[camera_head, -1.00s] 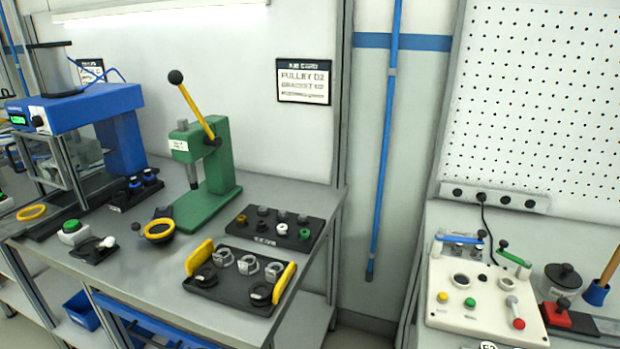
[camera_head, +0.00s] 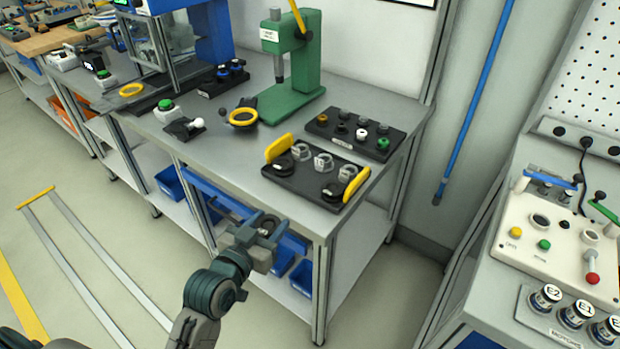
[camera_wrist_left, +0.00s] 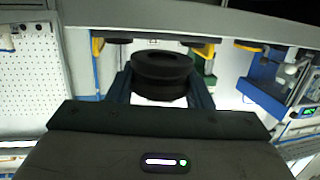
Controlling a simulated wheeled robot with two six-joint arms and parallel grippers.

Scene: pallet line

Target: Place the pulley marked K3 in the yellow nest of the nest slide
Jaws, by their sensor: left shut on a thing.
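My left gripper (camera_head: 266,232) is in front of the bench, below the tray with yellow handles. In the left wrist view, it is shut on a dark round grooved pulley (camera_wrist_left: 162,72) between its fingers; I can read no mark on it. A yellow ring (camera_head: 132,90) lies on a dark strip in front of the blue machine. Another yellow ring (camera_head: 243,117), on a dark round part with a ball knob, is beside the green press. I cannot tell from the pictures which ring is the nest. My right gripper is out of view.
The black tray (camera_head: 309,192) with yellow handles holds grey and black parts at the bench's front corner. A smaller black tray (camera_head: 352,145) is behind it. The green press (camera_head: 309,60) and blue machine (camera_head: 206,30) stand further back. A control panel (camera_head: 560,240) is at the right.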

